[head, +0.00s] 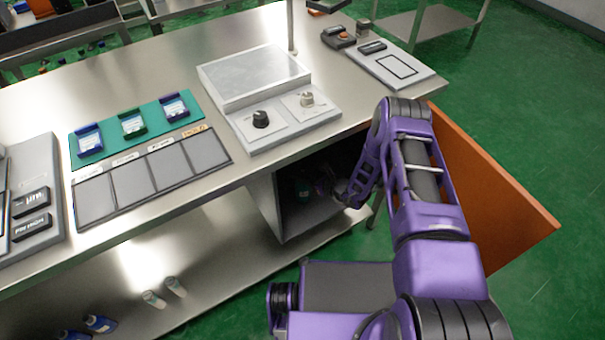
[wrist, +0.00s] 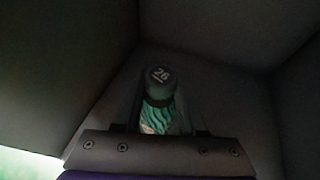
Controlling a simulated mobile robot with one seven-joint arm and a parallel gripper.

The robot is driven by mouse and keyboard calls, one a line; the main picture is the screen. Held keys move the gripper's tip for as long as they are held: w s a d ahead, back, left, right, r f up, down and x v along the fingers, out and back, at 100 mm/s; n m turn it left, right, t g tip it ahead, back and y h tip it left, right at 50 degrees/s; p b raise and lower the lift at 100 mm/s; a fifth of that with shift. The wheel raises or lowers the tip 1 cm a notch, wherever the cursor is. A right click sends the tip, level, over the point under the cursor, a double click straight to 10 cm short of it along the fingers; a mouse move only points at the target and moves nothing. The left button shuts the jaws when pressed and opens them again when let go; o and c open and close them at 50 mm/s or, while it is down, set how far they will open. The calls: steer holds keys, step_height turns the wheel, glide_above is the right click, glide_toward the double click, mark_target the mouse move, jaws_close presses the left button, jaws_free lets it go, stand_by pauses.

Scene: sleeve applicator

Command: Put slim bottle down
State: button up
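The slim bottle (wrist: 160,112) is in the wrist view, with a dark cap marked "26" and a green, striped body. It is between the two fingers of my gripper (wrist: 162,124), which look close against its sides. Its lower part is hidden behind the gripper's front plate. In the head view my gripper (head: 326,188) reaches into the dark open cabinet (head: 264,208) under the workbench. A dim greenish shape shows beside it there, too dark to make out. I cannot tell whether the bottle touches the cabinet floor.
The cabinet's orange door (head: 500,205) stands open right of my arm. Dark walls close in around my gripper in the wrist view. The metal workbench (head: 215,205) holds a panel with knobs (head: 285,115) and a green mat (head: 110,150). Small bottles (head: 175,287) lie on the lower shelf.

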steer(key=o, duration=0.4)
steer(key=shift+o, duration=0.2)
steer(key=shift+r, duration=0.1)
steer(key=p+v, duration=0.2)
steer(key=v, duration=1)
